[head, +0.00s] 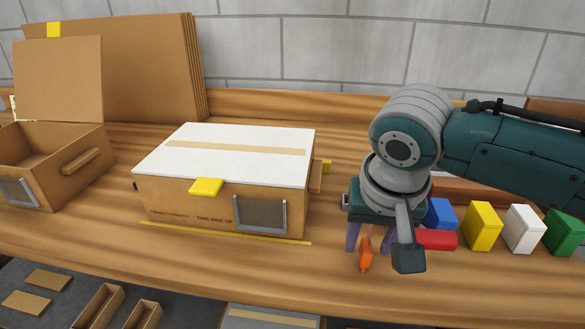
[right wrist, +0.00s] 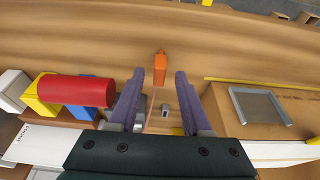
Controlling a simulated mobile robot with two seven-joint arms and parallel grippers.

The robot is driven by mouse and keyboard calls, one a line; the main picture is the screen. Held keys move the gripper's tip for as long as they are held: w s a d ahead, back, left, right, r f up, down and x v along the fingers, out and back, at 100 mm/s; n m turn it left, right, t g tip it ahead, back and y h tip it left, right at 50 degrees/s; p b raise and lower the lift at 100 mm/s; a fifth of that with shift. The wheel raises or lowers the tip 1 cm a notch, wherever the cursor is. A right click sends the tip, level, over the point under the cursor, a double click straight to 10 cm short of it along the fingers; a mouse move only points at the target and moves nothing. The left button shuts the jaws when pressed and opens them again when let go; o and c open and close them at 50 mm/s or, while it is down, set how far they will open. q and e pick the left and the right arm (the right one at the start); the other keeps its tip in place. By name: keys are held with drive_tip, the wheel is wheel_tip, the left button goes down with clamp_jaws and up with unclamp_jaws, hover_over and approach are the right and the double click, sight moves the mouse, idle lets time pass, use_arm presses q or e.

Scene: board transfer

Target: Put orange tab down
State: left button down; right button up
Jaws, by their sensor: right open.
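The orange tab (head: 366,257) is on the wooden table near its front, to the right of the white-topped carton. My right gripper (head: 369,242) points down right over it with its purple fingers apart. In the right wrist view the orange tab (right wrist: 160,69) shows in the gap between the fingertips (right wrist: 160,80), with space on both sides. Whether the tab touches the table all along its length is hard to tell. My left gripper is not in view.
A carton (head: 170,204) with a white lid (head: 225,140) and yellow tabs stands left of the gripper. A red cylinder (head: 438,240) and blue, yellow (head: 483,227), white and green blocks are close on the right. An open box (head: 70,180) stands far left. The front table strip is clear.

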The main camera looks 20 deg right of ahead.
drive_tip(key=p+v, duration=0.2)
drive_tip(key=v, duration=0.8)
drive_tip(key=s+a+f+n+y, duration=0.3)
drive_tip(key=s+a+f+n, duration=0.15)
drive_tip(key=s+a, duration=0.4)
drive_tip(key=s+d+r+n+h, duration=0.1)
drive_tip(key=s+d+n, duration=0.2)
drive_tip(key=s, duration=0.5)
drive_tip(key=shift+s+d+r+n+t, duration=0.2)
drive_tip(key=shift+s+d+n+t, duration=0.15)
drive_tip(key=shift+d, duration=0.3)
wheel_tip(320, 180, up, 40)
drive_tip(key=p, duration=4)
